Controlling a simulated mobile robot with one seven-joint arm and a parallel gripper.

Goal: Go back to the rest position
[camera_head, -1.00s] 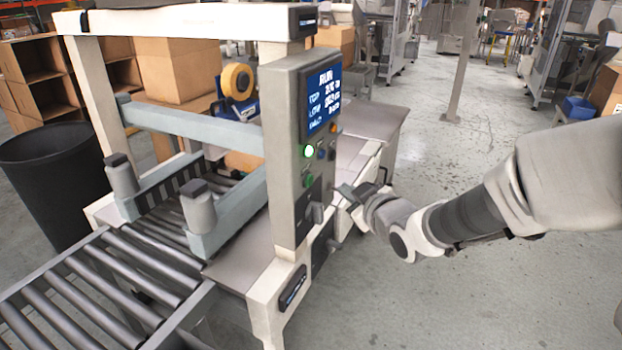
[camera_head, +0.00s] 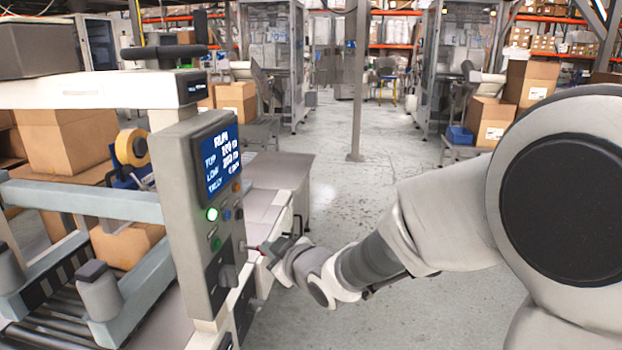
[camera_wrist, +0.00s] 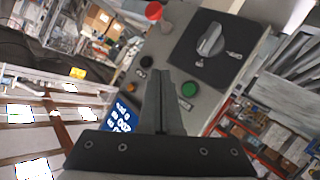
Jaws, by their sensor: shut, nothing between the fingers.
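My arm reaches in from the right of the head view. My gripper (camera_head: 272,247) is beside the right side of the machine's control panel (camera_head: 170,165), near its lower part. In the wrist view my gripper (camera_wrist: 163,75) is shut with its fingers together and nothing between them. Past the fingers the panel face shows a grey rotary knob (camera_wrist: 210,40), a red button (camera_wrist: 153,11) and a green button (camera_wrist: 189,89). In the head view a green light (camera_head: 212,214) is lit and the blue screen (camera_head: 216,162) reads RUN. I cannot tell whether the fingers touch the panel.
The machine's frame and rollers fill the left. A cardboard box (camera_head: 125,243) sits inside the machine. A grey post (camera_head: 360,85) stands ahead in open floor (camera_head: 345,195). A blue bin (camera_head: 459,135) and cartons (camera_head: 490,121) are at the back right.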

